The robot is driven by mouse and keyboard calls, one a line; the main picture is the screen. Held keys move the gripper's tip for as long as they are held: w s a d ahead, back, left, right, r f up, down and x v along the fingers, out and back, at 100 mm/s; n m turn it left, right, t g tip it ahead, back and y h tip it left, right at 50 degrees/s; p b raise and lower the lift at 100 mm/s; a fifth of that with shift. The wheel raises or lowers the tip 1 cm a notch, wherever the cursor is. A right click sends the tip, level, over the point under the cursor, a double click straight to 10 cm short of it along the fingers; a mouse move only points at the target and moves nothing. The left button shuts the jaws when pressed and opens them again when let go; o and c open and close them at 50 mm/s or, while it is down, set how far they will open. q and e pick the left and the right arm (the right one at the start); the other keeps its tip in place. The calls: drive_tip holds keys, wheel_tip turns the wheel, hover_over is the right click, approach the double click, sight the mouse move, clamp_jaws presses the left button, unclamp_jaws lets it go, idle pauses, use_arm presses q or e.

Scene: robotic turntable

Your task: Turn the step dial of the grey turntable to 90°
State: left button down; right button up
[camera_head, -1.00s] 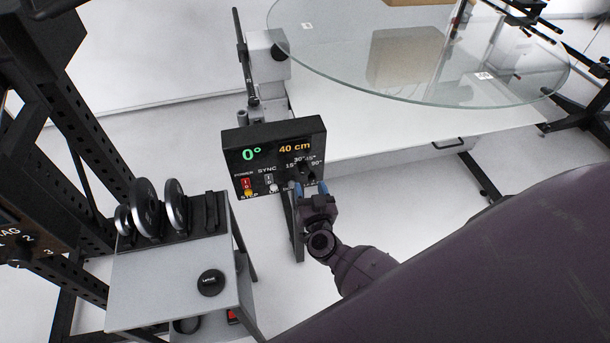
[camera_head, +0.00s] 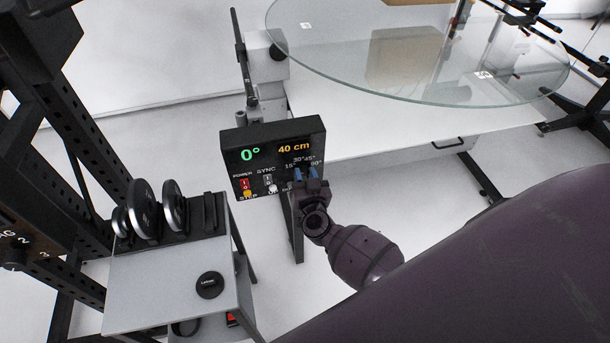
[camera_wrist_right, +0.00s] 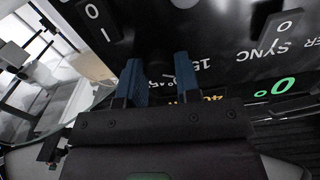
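The black control box (camera_head: 232,165) stands left of centre on a dark post. Its display reads 0° in green and 40 cm in orange. The step dial is mostly hidden by my right gripper (camera_head: 305,174) in the head view. Its labels 15°, 30°, 45° and 90° show around the fingertips. In the right wrist view, the blue fingers (camera_wrist_right: 160,76) stand apart on either side of the dark dial (camera_wrist_right: 160,67). Whether they touch it is unclear. The dial's pointer is not readable. My left gripper is not in view.
A large round glass plate (camera_head: 360,75) lies over a white table (camera_head: 370,138) behind the box. A grey cart (camera_head: 165,280) with black discs (camera_head: 143,209) is at the left. A red switch (camera_head: 244,184) and a SYNC switch (camera_head: 268,181) sit left of the dial.

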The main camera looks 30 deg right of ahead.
drive_tip(key=shift+c, duration=1)
